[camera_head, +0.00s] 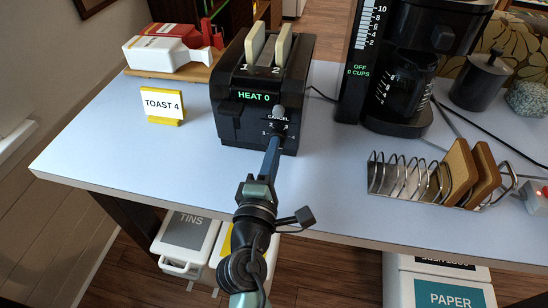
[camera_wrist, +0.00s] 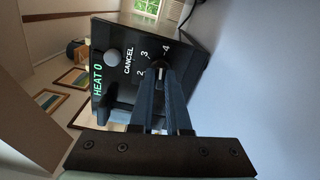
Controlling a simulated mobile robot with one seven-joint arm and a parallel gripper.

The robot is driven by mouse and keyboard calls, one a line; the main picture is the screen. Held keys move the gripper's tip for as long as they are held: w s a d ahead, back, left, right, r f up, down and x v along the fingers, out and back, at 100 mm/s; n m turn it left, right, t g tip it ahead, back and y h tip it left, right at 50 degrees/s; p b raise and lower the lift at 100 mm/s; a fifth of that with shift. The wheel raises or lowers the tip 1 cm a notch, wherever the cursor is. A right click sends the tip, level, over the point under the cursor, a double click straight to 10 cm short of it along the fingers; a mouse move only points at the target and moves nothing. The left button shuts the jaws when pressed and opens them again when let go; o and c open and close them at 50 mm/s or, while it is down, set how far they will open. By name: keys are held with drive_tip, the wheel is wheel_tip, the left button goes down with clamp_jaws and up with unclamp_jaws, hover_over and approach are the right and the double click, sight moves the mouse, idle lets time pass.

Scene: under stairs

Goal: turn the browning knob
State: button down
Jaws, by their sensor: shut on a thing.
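The black toaster (camera_head: 230,118) stands on the pale table with a bread slice in each of slots 1 and 2. Its green display (camera_head: 254,97) reads HEAT 0. The browning knob (camera_wrist: 158,66) is on the front face, below the CANCEL button (camera_wrist: 111,57), ringed by numbers; 2, 3 and 4 show in the wrist view. My gripper (camera_head: 274,146) reaches the toaster's front and is shut on the knob; it also shows in the wrist view (camera_wrist: 160,78). The fingers hide most of the knob, and its pointer is unclear. A yellow-based sign (camera_head: 162,105) reads TOAST 4.
A coffee maker (camera_head: 408,110) stands right of the toaster, with a toast rack (camera_head: 405,182) in front of it. A board (camera_head: 178,70) with red and white items lies at the back left. Bins (camera_head: 188,240) stand below the table. The table's front left is clear.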

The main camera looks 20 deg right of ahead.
drive_tip(key=shift+m+b, duration=0.6)
drive_tip(key=shift+m, duration=0.4)
drive_tip(key=c, duration=0.9)
unclamp_jaws()
drive_tip(key=b+v, duration=0.2)
drive_tip(key=v, duration=1.1)
